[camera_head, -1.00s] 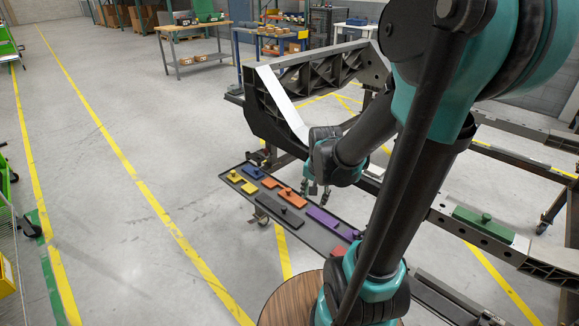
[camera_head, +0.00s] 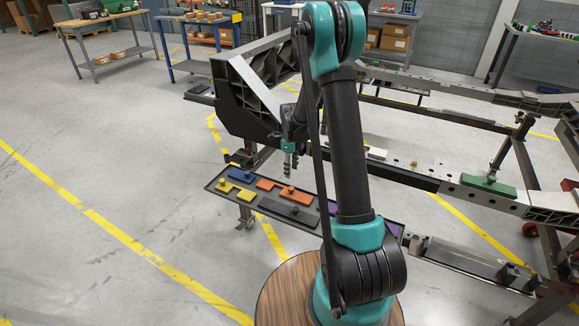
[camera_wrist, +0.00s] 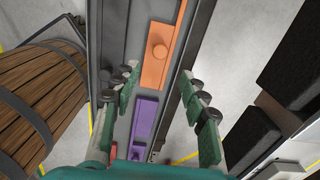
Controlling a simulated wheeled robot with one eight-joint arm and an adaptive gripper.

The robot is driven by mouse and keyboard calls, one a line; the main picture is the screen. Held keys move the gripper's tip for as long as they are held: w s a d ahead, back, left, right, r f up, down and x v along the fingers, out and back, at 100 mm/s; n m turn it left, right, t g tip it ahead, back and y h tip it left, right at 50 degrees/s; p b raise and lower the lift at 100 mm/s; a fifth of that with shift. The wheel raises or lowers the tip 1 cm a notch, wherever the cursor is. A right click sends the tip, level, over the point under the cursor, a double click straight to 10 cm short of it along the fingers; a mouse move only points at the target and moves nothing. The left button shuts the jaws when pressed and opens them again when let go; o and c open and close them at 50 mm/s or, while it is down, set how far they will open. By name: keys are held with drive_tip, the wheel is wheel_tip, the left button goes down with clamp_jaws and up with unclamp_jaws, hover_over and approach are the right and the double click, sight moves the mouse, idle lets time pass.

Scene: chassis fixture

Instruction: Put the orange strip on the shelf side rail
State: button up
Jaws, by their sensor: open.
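An orange strip (camera_head: 297,196) with a round knob lies in the long dark tray (camera_head: 212,186). A smaller orange piece (camera_head: 266,184) lies beside it. In the wrist view, an orange strip with a knob (camera_wrist: 168,45) lies lengthwise ahead of my gripper (camera_wrist: 158,82). My gripper is open and empty, its fingers spread above the tray, apart from the strip. It also shows in the head view (camera_head: 289,170), pointing down over the tray. The rail (camera_head: 425,173) of the chassis fixture runs behind the tray. I cannot tell which rail is the shelf side rail.
The tray also holds blue (camera_head: 241,175), yellow (camera_head: 243,198), dark grey (camera_head: 288,212) and purple (camera_wrist: 143,120) pieces. A green strip (camera_head: 488,186) sits on the rail. A round wooden top (camera_head: 282,290) is near the front.

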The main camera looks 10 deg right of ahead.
sight(291, 188)
drive_tip(key=shift+f, duration=5.05)
clamp_jaws()
wheel_tip(291, 188, up, 9)
